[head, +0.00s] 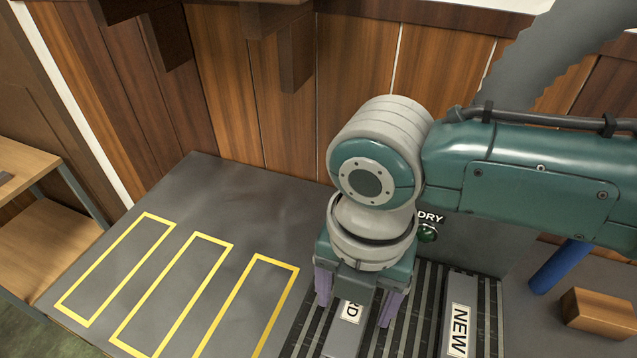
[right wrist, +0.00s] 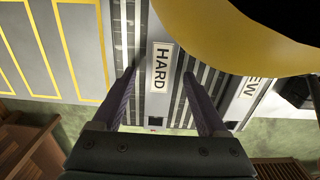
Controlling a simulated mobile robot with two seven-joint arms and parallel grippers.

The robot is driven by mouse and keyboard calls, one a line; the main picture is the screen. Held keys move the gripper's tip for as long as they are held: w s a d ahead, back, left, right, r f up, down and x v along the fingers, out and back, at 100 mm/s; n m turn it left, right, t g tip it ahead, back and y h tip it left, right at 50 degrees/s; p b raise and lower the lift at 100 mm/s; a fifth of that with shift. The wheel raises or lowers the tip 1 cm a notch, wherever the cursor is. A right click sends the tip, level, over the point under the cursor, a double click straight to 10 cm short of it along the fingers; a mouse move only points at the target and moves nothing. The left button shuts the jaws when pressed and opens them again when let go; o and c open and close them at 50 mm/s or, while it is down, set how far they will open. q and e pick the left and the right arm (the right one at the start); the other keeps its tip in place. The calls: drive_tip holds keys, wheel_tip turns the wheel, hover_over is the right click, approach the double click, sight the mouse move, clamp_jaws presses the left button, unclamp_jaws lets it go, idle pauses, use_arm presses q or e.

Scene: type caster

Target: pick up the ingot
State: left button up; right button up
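A grey ingot-like bar with a white label reading HARD (right wrist: 162,67) lies in a dark striped rack; in the head view the bar (head: 342,341) is partly covered by my right gripper. A second grey bar labelled NEW (head: 460,318) lies to its right in the rack. My right gripper (head: 356,300) points down over the HARD bar. It is open, with one finger on each side of the label; the right wrist view also shows this (right wrist: 158,76). I cannot tell whether the fingers touch the bar. My left gripper is not in view.
Yellow outlined rectangles (head: 177,293) mark clear grey tabletop on the left. A sign reading DRY (head: 431,217) with a green round part stands behind the rack. A blue cylinder (head: 559,267) and a wooden block (head: 598,313) are at the right. A wooden wall closes the back.

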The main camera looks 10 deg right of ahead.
clamp_jaws()
idle(0.4)
drive_tip(key=shift+w+r, duration=0.1)
idle(0.7)
